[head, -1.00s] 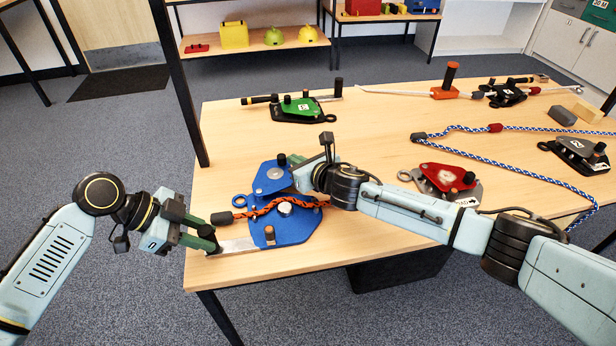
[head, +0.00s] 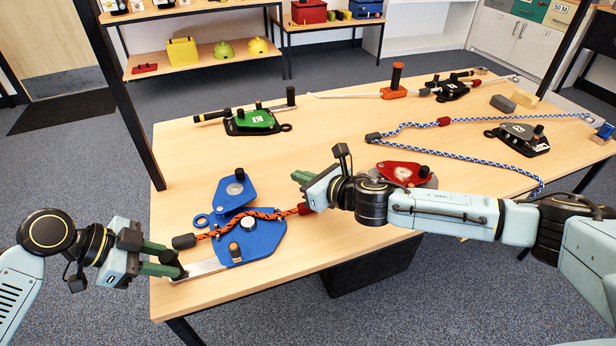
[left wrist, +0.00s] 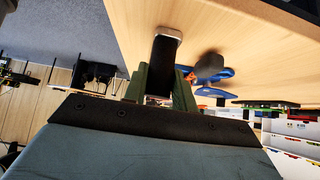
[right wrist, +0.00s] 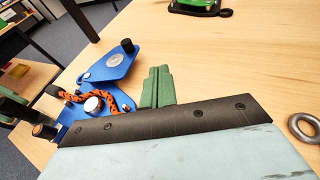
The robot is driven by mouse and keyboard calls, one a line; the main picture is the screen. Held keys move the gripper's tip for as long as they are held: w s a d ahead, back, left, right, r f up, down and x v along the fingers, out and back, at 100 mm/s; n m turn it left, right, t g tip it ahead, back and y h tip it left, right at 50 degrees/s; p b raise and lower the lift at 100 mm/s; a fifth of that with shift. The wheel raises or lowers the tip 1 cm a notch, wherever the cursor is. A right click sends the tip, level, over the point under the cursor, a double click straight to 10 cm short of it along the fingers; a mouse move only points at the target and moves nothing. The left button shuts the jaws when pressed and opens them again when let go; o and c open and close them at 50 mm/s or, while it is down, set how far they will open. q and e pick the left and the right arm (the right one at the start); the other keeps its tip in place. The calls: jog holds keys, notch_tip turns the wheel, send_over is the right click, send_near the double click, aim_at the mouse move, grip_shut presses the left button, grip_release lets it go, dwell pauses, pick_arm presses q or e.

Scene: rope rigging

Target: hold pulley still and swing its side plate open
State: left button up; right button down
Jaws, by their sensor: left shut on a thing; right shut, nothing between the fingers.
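The blue pulley (head: 262,243) lies flat near the table's front left edge. Its blue side plate (head: 229,198), with a black knob, is swung out toward the back, leaving the sheave (head: 250,222) uncovered. In the right wrist view the plate (right wrist: 97,70) also stands clear of the body. An orange and black rope (head: 225,229) crosses the pulley. My left gripper (head: 177,263) is shut on the pulley's flat metal bar (head: 207,267); the dark bar end (left wrist: 163,55) sits between its fingers. My right gripper (head: 300,178) is shut and empty, right of the side plate and apart from it.
A green device (head: 252,122) lies behind the pulley. A red pulley (head: 402,173) lies to the right, partly behind my right arm. A blue and white rope (head: 475,150) runs across the table's right side. Bare tabletop lies between the green device and the side plate.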

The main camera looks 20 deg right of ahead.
jog(key=shift+s+d+r, duration=0.2)
jog(key=shift+s+d, duration=0.3)
pick_arm(q)
jog(key=o, duration=0.9)
jog(key=shift+o, duration=0.2)
jog(key=p+v, duration=0.5)
jog(key=v, duration=0.4)
pick_arm(e)
jog(key=shift+r, duration=2.75)
